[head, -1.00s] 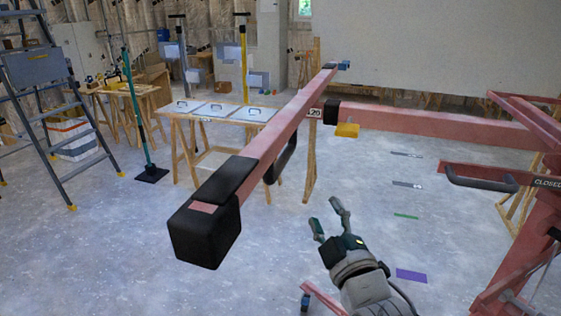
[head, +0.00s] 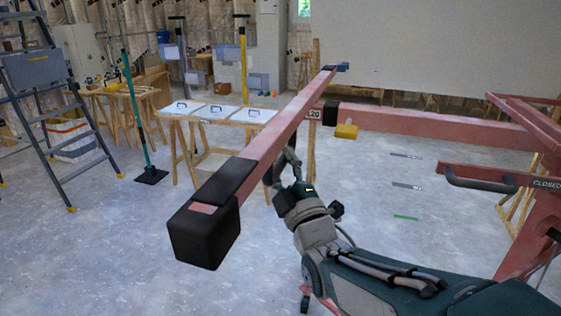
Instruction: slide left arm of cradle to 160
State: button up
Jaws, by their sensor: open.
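The left arm of the cradle is a long pink beam (head: 283,138) with a black padded end (head: 207,230) close to me. It runs away to a blue tip at the far end. A label (head: 314,114), reading 120 or partly so, sits where it meets the pink cross beam (head: 440,126). A yellow block (head: 346,131) hangs under the cross beam. My gripper (head: 287,161) is open at the black handle under the left arm. The handle is mostly hidden behind my gripper, so I cannot tell whether the fingers touch it.
The pink lift frame (head: 535,220) with a black handle marked CLOSED (head: 480,180) stands at the right. A trestle table (head: 222,115) with white panels is behind the beam. A stepladder (head: 50,100) stands at the left. The floor between is mostly clear.

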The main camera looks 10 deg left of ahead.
jog(key=shift+w+a+r, duration=0.2)
jog(key=shift+w, duration=0.15)
grip_shut()
jog(key=w+a, duration=0.1)
jog(key=a, duration=1.9)
jog(key=shift+w+f, duration=0.2)
jog(key=shift+w, duration=0.05)
grip_release()
jog(key=shift+r, duration=0.1)
